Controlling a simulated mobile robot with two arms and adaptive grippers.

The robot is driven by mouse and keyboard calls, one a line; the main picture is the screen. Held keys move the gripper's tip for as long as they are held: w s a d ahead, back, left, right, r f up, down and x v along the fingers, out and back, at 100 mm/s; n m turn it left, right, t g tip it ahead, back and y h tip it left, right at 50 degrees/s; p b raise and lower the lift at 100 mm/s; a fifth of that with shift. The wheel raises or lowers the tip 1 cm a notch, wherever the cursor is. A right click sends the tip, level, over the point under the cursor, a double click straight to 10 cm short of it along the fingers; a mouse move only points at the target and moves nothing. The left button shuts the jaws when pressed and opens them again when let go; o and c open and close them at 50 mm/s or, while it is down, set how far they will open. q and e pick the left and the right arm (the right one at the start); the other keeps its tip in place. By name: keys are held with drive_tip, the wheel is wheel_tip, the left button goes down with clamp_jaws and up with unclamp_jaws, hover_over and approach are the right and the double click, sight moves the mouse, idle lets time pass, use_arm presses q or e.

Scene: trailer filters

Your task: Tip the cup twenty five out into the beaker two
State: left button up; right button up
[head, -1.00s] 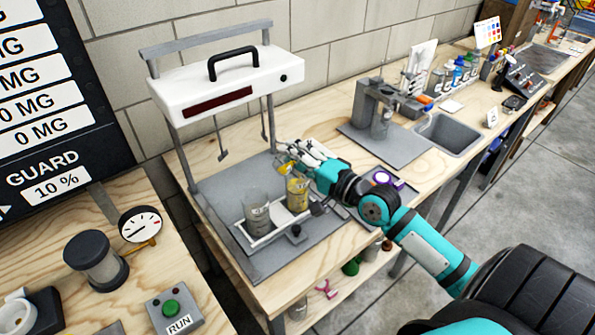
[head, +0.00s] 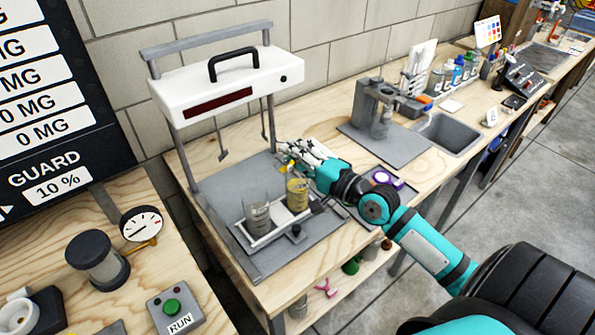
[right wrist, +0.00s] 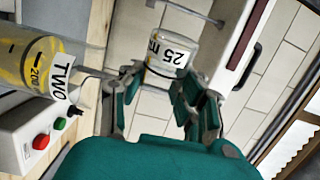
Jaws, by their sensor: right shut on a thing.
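Beaker two (head: 297,192) is a clear beaker with yellow contents, upright in the white-rimmed tray. In the right wrist view its label TWO (right wrist: 62,83) and yellow fill show at the left. My right gripper (head: 290,158) is just above and behind that beaker. It is shut on cup twenty five (right wrist: 172,55), a small clear cup marked 25, between its fingers in the wrist view. The cup is tipped well over relative to the beaker, with a little yellow visible at it in the head view. The fingers partly hide the cup. My left gripper is out of view.
A second, greyish beaker (head: 257,216) stands beside beaker two in the tray (head: 262,240). A white bridge-like unit (head: 228,80) with a black handle stands over this bench. A sink (head: 446,132) and a dispenser (head: 372,108) are to the right.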

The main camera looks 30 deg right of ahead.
drive_tip(key=shift+w+d+m+p, duration=0.15)
drive_tip(key=shift+m+p, duration=0.2)
drive_tip(key=shift+m, duration=0.55)
drive_tip(key=shift+s+d+m+p, duration=0.15)
drive_tip(key=shift+m+p, duration=0.2)
drive_tip(key=shift+m, duration=0.55)
idle(1.6)
drive_tip(key=shift+w+d+f+m+p, duration=0.1)
drive_tip(key=shift+d+m+p, duration=0.1)
drive_tip(key=shift+m, duration=0.55)
drive_tip(key=shift+w+d+r+m+p, duration=0.1)
drive_tip(key=shift+m+p, duration=0.15)
drive_tip(key=shift+m, duration=0.55)
drive_tip(key=shift+w+d+f+m+p, duration=0.1)
drive_tip(key=shift+m+p, duration=0.1)
drive_tip(key=shift+m, duration=0.55)
idle(2.3)
